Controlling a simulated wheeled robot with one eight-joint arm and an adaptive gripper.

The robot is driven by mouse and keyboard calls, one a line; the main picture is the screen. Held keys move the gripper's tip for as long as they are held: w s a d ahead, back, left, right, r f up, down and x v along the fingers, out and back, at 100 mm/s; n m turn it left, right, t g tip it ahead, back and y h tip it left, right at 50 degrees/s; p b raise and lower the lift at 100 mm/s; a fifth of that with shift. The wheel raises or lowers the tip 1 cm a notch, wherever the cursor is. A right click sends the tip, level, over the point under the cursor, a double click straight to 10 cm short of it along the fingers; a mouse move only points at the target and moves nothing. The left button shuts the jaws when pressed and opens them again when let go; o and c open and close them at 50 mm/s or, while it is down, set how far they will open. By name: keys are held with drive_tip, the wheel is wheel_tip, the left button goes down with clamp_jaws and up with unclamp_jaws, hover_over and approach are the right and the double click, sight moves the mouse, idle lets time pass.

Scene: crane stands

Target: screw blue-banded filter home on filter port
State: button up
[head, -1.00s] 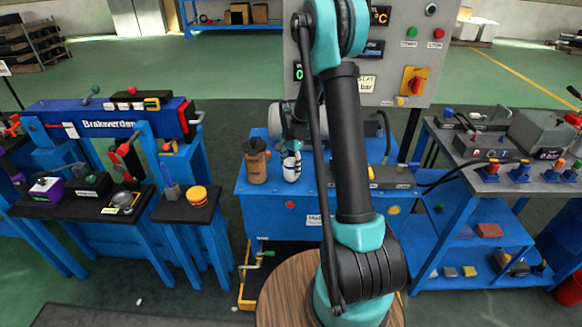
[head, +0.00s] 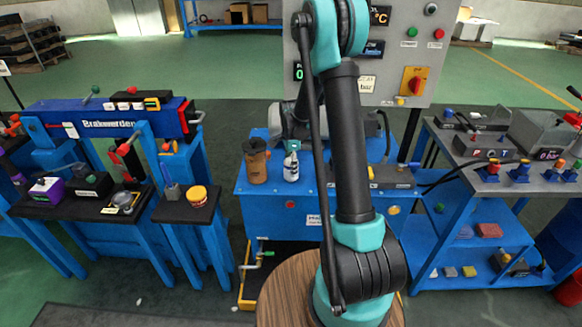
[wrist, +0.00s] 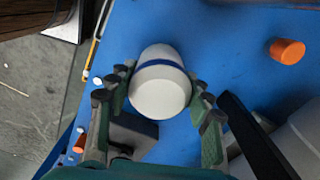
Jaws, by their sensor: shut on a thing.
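The blue-banded filter (wrist: 161,92) is a white rounded cylinder with a dark blue band, in the middle of the wrist view. My gripper (wrist: 164,84) is shut on it, with a dark jointed finger on each side. In the head view the filter (head: 291,168) shows small and white above the blue bench, left of my arm. My gripper is small and partly hidden there, just above the filter. I cannot make out the filter port, nor whether the filter touches it.
A brown canister (head: 257,162) stands close left of the filter on the blue bench (head: 262,190). An orange cap (wrist: 287,50) shows at the right in the wrist view. A grey control panel (head: 400,60) rises behind. Side benches with fittings stand left and right.

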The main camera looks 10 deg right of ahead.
drive_tip(key=m, duration=0.4)
drive_tip(key=shift+m, duration=0.3)
drive_tip(key=o, duration=1.5)
drive_tip(key=shift+c, duration=0.9)
